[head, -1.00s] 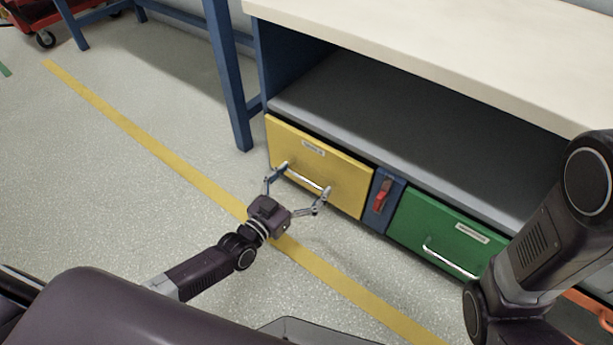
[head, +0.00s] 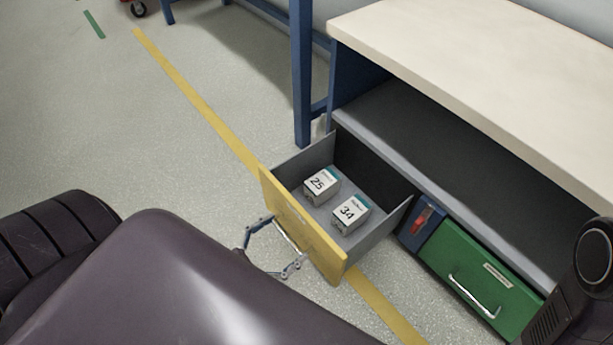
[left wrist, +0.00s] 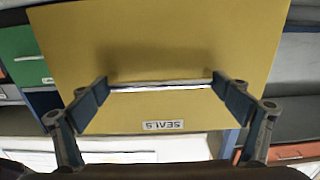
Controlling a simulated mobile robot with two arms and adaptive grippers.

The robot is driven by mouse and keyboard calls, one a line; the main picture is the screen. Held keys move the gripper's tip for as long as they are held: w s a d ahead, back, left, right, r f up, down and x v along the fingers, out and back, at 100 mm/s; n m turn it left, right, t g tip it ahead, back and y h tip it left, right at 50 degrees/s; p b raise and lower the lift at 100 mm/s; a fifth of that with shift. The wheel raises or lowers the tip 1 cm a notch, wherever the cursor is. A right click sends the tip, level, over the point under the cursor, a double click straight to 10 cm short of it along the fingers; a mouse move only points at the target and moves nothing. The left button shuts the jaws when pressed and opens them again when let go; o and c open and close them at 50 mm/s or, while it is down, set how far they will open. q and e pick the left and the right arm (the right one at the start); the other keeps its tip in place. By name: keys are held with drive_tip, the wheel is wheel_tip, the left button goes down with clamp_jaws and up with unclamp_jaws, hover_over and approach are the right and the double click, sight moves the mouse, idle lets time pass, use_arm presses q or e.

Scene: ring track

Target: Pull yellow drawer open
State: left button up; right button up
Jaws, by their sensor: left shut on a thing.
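The yellow drawer (head: 318,240) stands pulled out of the workbench in the head view, with its grey inside showing. Two small white boxes lie in it, one marked 25 (head: 322,185) and one marked 34 (head: 350,213). My left gripper (head: 279,245) is at the drawer's front, its fingers on the silver bar handle (head: 286,237). In the left wrist view the gripper (left wrist: 160,88) is shut on the handle (left wrist: 150,86), one finger at each end. The yellow front (left wrist: 165,45) with its label fills the middle there. My right gripper is not in view.
A green drawer (head: 480,282) sits shut to the right, past a blue panel with a red switch (head: 419,222). The bench top (head: 480,70) overhangs the open shelf. A blue table leg (head: 302,80) stands behind the drawer.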

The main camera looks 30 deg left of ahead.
use_arm(q)
drive_tip(key=shift+v, duration=2.4)
drive_tip(key=o, duration=1.4)
drive_tip(key=v, duration=1.2)
